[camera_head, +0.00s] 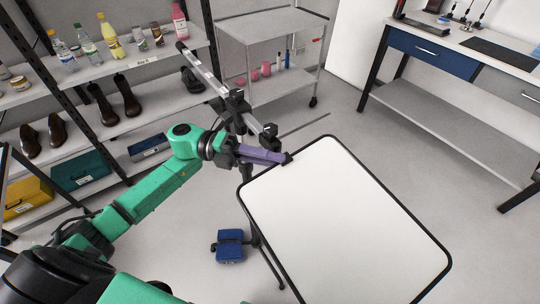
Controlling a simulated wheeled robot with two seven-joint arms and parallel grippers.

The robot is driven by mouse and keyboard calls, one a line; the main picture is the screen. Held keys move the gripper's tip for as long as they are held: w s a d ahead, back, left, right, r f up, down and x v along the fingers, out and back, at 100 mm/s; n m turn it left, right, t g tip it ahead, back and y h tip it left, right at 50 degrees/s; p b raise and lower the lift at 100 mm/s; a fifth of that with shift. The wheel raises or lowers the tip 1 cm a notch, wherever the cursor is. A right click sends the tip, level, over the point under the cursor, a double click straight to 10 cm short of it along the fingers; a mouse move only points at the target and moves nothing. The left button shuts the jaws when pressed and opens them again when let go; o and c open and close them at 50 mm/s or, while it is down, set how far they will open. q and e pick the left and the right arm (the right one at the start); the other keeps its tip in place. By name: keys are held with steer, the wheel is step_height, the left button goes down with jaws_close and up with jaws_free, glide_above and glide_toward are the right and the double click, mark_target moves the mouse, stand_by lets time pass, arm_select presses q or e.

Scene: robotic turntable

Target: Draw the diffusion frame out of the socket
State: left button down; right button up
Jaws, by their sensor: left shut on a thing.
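The diffusion frame (345,220) is a large white panel with a thin black rim and rounded corners. It fills the lower right of the head view, tilted. My left gripper (280,158) is at its upper left edge, shut on a small dark part of the frame by the corner. The purple fingers hide most of the held part. A grey bar (205,72) with black clamps (268,132) runs down from the upper left and ends just above my gripper. I cannot tell which fitting is the socket, or whether the frame is still in it. My right gripper is not in view.
A blue bag (230,245) lies on the floor by the stand. A shelf (150,62) with bottles and shoes is on the left. A grey cart (272,28) stands behind, and a workbench (440,52) is at the upper right. Floor between them is clear.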

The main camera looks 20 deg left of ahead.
mark_target(292, 182)
arm_select(q)
steer(key=shift+s+d+r+p, duration=0.1)
steer(key=shift+s+d+p, duration=0.2)
steer(key=shift+s+d, duration=0.5)
steer(key=shift+s+d+f+p, duration=0.1)
steer(key=shift+s+d+p, duration=0.35)
steer(key=shift+d, duration=0.6)
steer(key=shift+s+d+r+p, duration=0.1)
steer(key=shift+s+d+p, duration=0.05)
steer(key=shift+s+d, duration=0.7)
steer(key=shift+w, duration=0.1)
